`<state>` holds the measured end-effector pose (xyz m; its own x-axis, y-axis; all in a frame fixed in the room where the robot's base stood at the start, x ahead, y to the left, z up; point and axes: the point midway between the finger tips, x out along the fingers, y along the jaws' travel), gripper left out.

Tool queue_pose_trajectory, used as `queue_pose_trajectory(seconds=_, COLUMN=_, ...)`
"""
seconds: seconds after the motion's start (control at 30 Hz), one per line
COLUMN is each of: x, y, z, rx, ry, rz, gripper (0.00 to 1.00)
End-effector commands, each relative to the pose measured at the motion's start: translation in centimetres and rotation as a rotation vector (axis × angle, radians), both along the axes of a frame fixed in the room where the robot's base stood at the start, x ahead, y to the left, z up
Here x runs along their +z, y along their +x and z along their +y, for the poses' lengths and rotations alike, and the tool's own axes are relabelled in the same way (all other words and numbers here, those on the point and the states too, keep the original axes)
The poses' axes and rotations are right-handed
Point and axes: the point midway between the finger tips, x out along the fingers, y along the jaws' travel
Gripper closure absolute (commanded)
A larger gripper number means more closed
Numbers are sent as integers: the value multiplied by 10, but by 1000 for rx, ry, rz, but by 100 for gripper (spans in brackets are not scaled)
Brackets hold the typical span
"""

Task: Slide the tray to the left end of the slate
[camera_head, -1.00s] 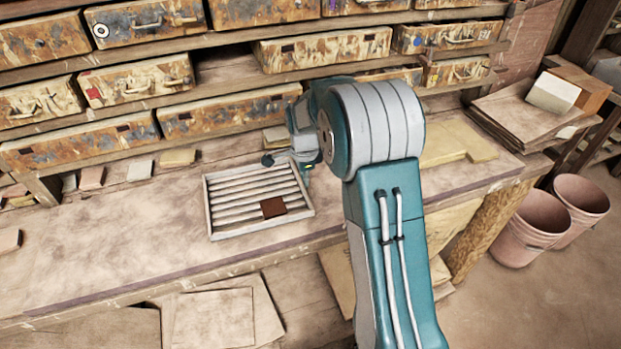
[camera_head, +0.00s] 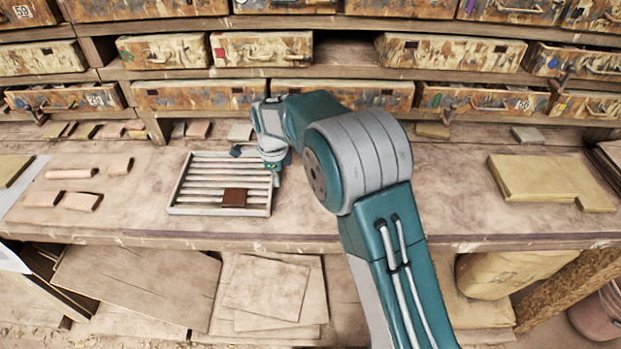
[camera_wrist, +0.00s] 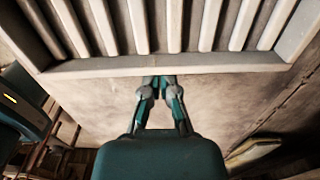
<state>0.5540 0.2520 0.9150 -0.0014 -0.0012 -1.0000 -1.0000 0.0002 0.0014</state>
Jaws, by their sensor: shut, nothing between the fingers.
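The tray (camera_head: 218,212) is a pale wooden frame with parallel slats, lying flat on the bench top (camera_head: 330,215). A dark brown tile (camera_head: 234,198) lies on its slats near the front right. My gripper (camera_head: 276,181) is at the tray's right side, low over the bench. In the wrist view its fingers (camera_wrist: 160,82) are closed together and empty, at the outer face of the tray's rim (camera_wrist: 165,66). They look in contact or nearly so. I cannot tell which part of the bench surface is the slate.
Small blocks (camera_head: 83,202) lie left of the tray, with bare bench between. A pale sheet (camera_head: 22,190) is at the far left. Small tiles line the back under drawers (camera_head: 170,50). Yellowish slabs (camera_head: 540,178) lie at the right.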

Motion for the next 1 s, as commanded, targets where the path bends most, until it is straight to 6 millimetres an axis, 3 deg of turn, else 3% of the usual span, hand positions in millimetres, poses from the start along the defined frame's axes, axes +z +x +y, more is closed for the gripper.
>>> queue_pose_trajectory(seconds=0.1, x=-1, y=0, z=38, rx=6, ry=1, rz=-1, gripper=100)
queue_pose_trajectory(seconds=0.2, x=0, y=0, z=60, rx=4, ry=1, rz=-1, gripper=100)
queue_pose_trajectory(seconds=0.37, x=0, y=0, z=79, rx=1, ry=2, rz=-1, gripper=100)
queue_pose_trajectory(seconds=0.8, x=0, y=0, z=80, rx=-1, ry=1, rz=0, gripper=100)
queue_pose_trajectory(seconds=1.0, x=0, y=11, z=53, rx=-3, ry=0, rz=0, gripper=100)
